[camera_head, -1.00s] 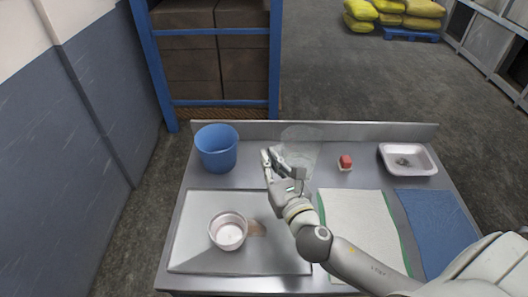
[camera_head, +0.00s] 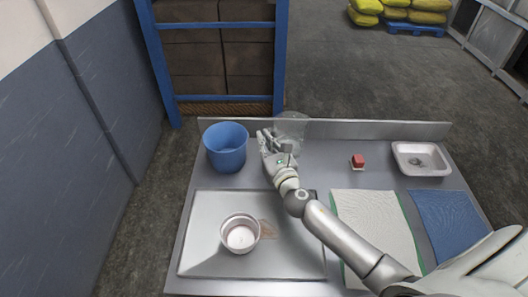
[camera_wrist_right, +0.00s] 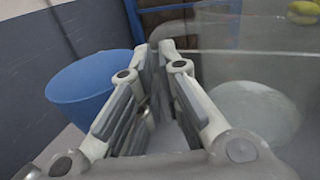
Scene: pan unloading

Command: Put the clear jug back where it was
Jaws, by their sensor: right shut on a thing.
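The clear jug (camera_head: 293,124) is at the back of the steel table, left of the middle, near the raised back edge. It is see-through, so its outline is faint. In the right wrist view the jug (camera_wrist_right: 262,105) fills the right side, beside the fingers. My right gripper (camera_head: 266,140) is shut on the jug; the exact grip point is hard to make out. In the right wrist view its fingers (camera_wrist_right: 160,65) reach forward between the blue bucket and the jug. I cannot tell whether the jug's base touches the table. My left gripper is not in view.
A blue bucket (camera_head: 226,148) stands left of the gripper. A steel tray (camera_head: 200,255) with a pan (camera_head: 240,234) and a brownish patch lies in front. A red block (camera_head: 357,161), a white tray (camera_head: 421,160), a pale cloth (camera_head: 375,225) and a blue cloth (camera_head: 447,220) lie right.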

